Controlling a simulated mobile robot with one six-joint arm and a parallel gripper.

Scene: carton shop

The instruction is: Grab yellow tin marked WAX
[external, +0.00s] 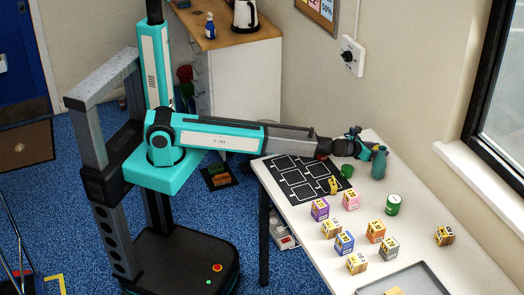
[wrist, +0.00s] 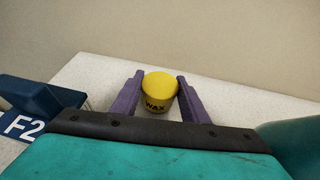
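The yellow tin marked WAX (wrist: 160,88) shows in the wrist view, with a plain yellow top and dark letters on its side. My gripper (wrist: 161,82) has one purple finger on each side of it. The fingers stand about as far apart as the tin is wide. I cannot tell whether they press on it or leave a thin gap. In the external view my gripper (external: 372,152) is over the far end of the white table, and the tin is mostly hidden there.
A teal bottle (external: 378,165) stands close beside my gripper. A green can (external: 393,204) and several small boxes (external: 344,243) stand nearer, with a grey tray (external: 430,275) at the front. A dark marked mat (external: 290,170) lies left. A wall rises behind the table.

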